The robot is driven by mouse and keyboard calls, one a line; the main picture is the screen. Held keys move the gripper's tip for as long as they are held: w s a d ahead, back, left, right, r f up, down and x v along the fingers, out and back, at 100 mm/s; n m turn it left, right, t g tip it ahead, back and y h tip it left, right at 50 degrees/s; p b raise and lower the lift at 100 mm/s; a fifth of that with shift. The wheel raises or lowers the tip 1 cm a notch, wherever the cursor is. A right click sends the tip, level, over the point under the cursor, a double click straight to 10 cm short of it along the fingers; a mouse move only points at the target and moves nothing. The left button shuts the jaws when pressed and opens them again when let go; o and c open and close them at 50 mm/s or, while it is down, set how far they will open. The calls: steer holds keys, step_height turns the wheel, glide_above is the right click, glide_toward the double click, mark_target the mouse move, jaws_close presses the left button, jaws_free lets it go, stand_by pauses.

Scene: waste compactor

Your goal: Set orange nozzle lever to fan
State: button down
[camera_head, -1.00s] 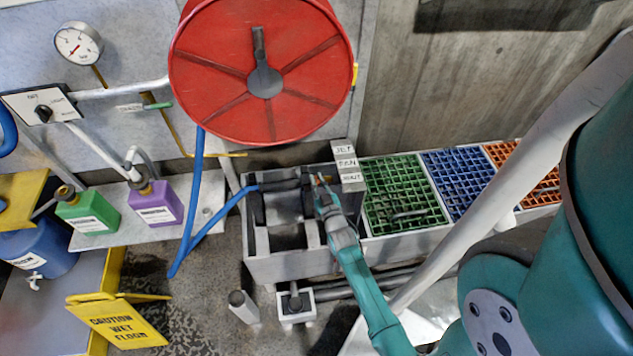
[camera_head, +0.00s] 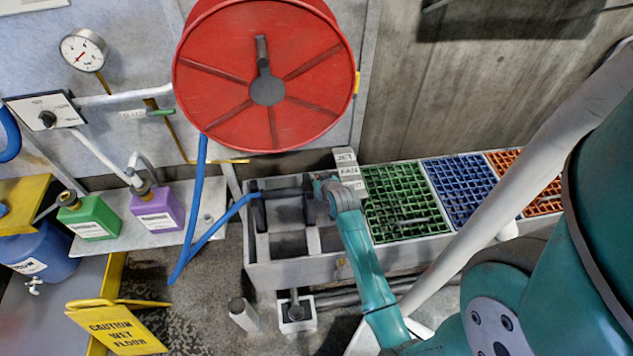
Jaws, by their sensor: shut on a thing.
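The black nozzle (camera_head: 288,192) lies in a grey cradle at the end of the blue hose. My gripper (camera_head: 321,187) is at the nozzle's right end, shut on the orange nozzle lever, which it hides almost wholly. A stepped white label block (camera_head: 346,164) stands just right of the gripper. Its JET and FAN labels can be read; the lowest label is covered by my arm. My gripper is level with about the FAN label or slightly below it. The lever's exact angle cannot be told.
A large red hose reel (camera_head: 262,80) hangs above the grey trough (camera_head: 290,272). Green (camera_head: 405,205), blue and orange grates lie to the right. Green and purple jugs (camera_head: 157,212) and a yellow wet-floor sign (camera_head: 118,328) are at the left.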

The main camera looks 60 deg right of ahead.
steer(key=shift+w+d+g+y, duration=0.15)
steer(key=shift+d+g+y, duration=0.05)
steer(key=shift+g+y, duration=0.1)
stand_by(0.4)
steer(key=c, duration=1.2)
jaws_free()
steer(key=shift+o, duration=0.2)
steer(key=v, duration=1.2)
steer(key=shift+w+r, duration=0.1)
steer(key=shift+w, duration=0.05)
